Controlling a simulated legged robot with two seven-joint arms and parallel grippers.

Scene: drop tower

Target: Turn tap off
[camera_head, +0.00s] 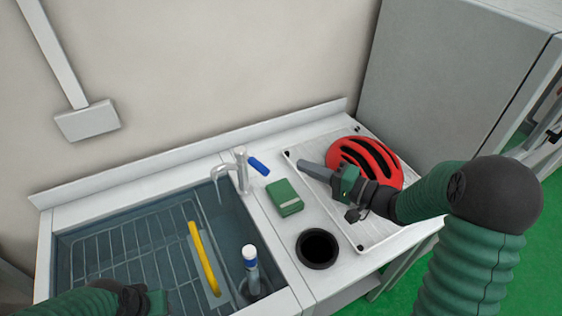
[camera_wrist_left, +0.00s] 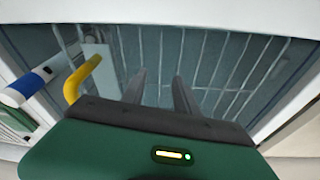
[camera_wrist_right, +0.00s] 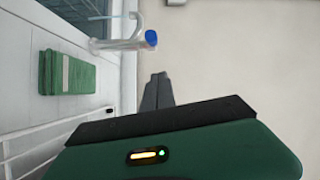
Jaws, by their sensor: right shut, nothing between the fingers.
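The tap (camera_head: 241,172) is a pale metal faucet at the back right corner of the sink, its curved spout over the basin. Its blue handle (camera_head: 258,165) points right, toward the worktop. I cannot tell whether water runs. My right gripper (camera_head: 301,163) is shut and empty, above the worktop to the right of the handle and apart from it. In the right wrist view the blue handle (camera_wrist_right: 151,38) is above the closed fingers (camera_wrist_right: 157,78). My left gripper is open and empty over the sink (camera_wrist_left: 157,75); in the head view its fingers are hidden at the bottom edge.
The sink (camera_head: 95,240) holds a wire rack, a yellow-handled tool (camera_head: 204,258) and a blue-and-white bottle-like item (camera_head: 250,257). A green box-like item (camera_head: 284,198) and a black round opening (camera_head: 317,248) are on the worktop. A red helmet (camera_head: 365,155) lies on a white tray (camera_head: 377,234).

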